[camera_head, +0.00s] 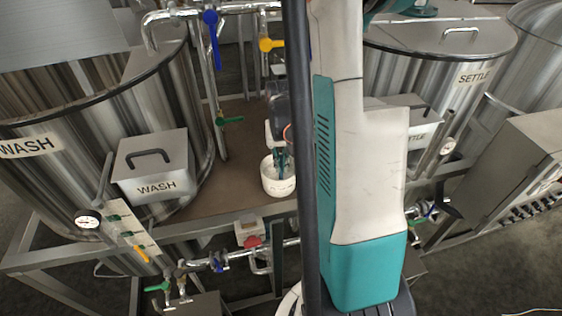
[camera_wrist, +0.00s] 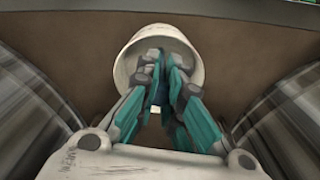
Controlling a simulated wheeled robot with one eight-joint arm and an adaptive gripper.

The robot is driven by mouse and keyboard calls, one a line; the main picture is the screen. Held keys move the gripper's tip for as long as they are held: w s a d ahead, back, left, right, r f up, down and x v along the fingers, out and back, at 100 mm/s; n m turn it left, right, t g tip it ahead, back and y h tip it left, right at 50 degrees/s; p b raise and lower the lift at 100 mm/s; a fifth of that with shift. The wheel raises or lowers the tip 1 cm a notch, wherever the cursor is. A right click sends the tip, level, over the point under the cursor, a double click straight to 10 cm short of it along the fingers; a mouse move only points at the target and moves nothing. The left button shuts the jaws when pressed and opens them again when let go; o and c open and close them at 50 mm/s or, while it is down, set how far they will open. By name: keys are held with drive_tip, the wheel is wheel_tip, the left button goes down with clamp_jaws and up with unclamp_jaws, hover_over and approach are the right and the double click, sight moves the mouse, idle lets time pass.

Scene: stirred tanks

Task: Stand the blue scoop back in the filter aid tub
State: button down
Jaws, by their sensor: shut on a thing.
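The filter aid tub is a round white tub (camera_head: 278,187) on the brown deck between the tanks. In the wrist view the tub (camera_wrist: 130,48) opens toward me, with the teal fingers of my gripper (camera_wrist: 166,75) reaching into its mouth. In the head view my gripper (camera_head: 281,166) points down at the tub's opening. The fingers are close together, closed on the blue scoop. Only a narrow dark blue strip of it shows between them; the rest is hidden by the fingers and the tub. I cannot tell whether the scoop touches the tub floor.
The left tank has a WASH box (camera_head: 155,170) on its front; a SETTLE tank (camera_head: 440,65) stands at right. Pipes with a blue-handled valve (camera_head: 212,32) and a yellow one (camera_head: 270,44) rise behind the tub. The deck (camera_head: 205,195) left of the tub is clear.

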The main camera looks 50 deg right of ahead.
drive_tip(key=shift+f, duration=0.2)
drive_tip(key=c, duration=1.8)
unclamp_jaws()
drive_tip(key=shift+r, duration=0.1)
drive_tip(key=shift+o, duration=0.2)
wheel_tip(320, 180, up, 12)
drive_tip(key=shift+s+r+p, duration=0.15)
drive_tip(key=shift+p, duration=0.3)
drive_tip(key=shift+a, duration=0.1)
